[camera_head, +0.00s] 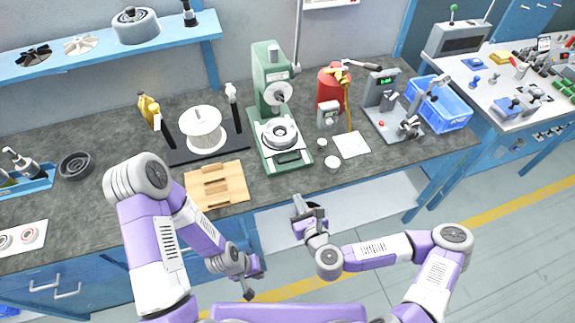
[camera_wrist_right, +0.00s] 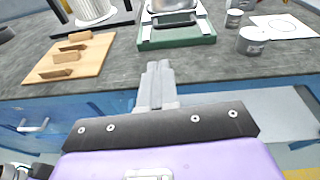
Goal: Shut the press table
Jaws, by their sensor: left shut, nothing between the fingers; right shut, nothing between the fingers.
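The green press (camera_head: 268,75) stands on the bench, with a round metal part (camera_head: 278,134) on its table (camera_head: 290,157). A dark, handle-like piece shows at the table's front. In the right wrist view the green table edge (camera_wrist_right: 178,42) lies beyond my fingers, with the silver round part above it. I cannot tell how far the table is drawn out. My right gripper (camera_head: 300,207) is shut and empty in front of the bench edge, apart from the press; its fingers also show in the wrist view (camera_wrist_right: 157,72). My left gripper (camera_head: 249,292) is shut, empty and low, off the bench.
A wooden block board (camera_head: 232,189) lies left of the press, and a white spool (camera_head: 204,130) stands behind it. Small grey cans (camera_head: 332,163) and a white sheet (camera_head: 351,145) lie to the right. A red canister (camera_head: 329,85) and a blue crate (camera_head: 446,108) stand farther right.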

